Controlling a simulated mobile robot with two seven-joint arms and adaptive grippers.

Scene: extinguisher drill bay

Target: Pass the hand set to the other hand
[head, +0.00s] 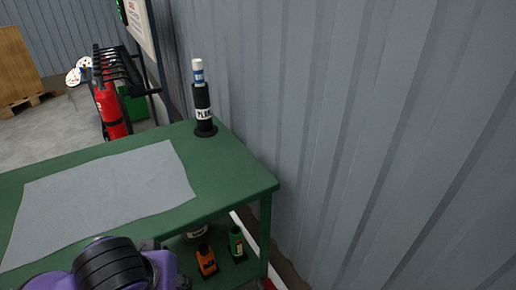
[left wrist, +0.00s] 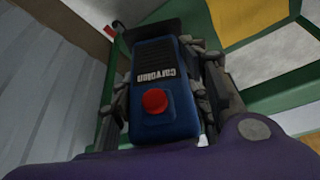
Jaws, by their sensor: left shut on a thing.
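The hand set (left wrist: 160,90) is a blue block with a black end, white lettering and a round red button. It shows in the left wrist view, lengthwise between the fingers of my left gripper (left wrist: 162,62). The gripper is shut on it, with a finger along each side. The red button faces the camera. I cannot make out the hand set in the head view, where a purple and black part of my arm fills the bottom left. My right gripper is in neither view.
A green table (head: 236,176) bears a grey cloth (head: 110,190) and a black cylinder (head: 203,108) with a blue and white top. An orange item (head: 206,260) and a green item (head: 237,243) stand below. A corrugated wall (head: 370,130) rises right; a red extinguisher (head: 110,108) is behind.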

